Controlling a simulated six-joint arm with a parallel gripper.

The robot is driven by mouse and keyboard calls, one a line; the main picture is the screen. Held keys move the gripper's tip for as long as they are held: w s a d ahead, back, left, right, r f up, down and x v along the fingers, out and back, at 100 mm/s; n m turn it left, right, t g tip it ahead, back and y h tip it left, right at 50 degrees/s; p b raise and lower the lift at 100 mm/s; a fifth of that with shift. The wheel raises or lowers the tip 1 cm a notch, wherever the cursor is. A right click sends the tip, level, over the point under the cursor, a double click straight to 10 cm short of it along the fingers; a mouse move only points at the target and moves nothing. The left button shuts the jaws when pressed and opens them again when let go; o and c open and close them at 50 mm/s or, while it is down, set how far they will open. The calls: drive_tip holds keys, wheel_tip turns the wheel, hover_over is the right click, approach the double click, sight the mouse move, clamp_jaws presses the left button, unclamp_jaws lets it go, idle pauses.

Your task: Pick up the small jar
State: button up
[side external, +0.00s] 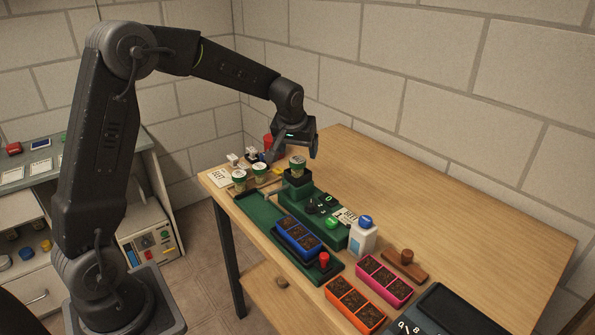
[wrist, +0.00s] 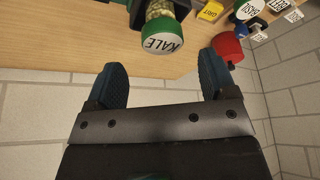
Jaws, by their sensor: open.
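A small jar (side external: 297,166) with a green band stands upright on a raised green block at the far end of the green station. In the wrist view, the jar's white, green-rimmed lid (wrist: 163,40) reads KALE. My gripper (side external: 294,151) is just above and behind this jar in the side view. In the wrist view my gripper (wrist: 162,72) is open and empty, its two dark fingers on either side of the lid's line, with the lid beyond the fingertips. Two similar jars, one left (side external: 239,177) and one right (side external: 260,171), stand on a wooden holder to the left.
A red object (wrist: 226,48) is near the right finger in the wrist view. A green tray (side external: 262,212) holds a blue planter (side external: 297,238). A white bottle (side external: 363,238), pink planter (side external: 384,279) and orange planter (side external: 355,304) stand nearer. The table's right side (side external: 440,205) is clear.

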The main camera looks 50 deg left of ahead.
sight(298, 159)
drive_tip(key=x, duration=0.5)
drive_tip(key=shift+s+a, duration=0.1)
drive_tip(key=shift+s, duration=0.1)
drive_tip(key=shift+c, duration=0.3)
drive_tip(key=c, duration=1)
drive_tip(key=shift+r, duration=0.15)
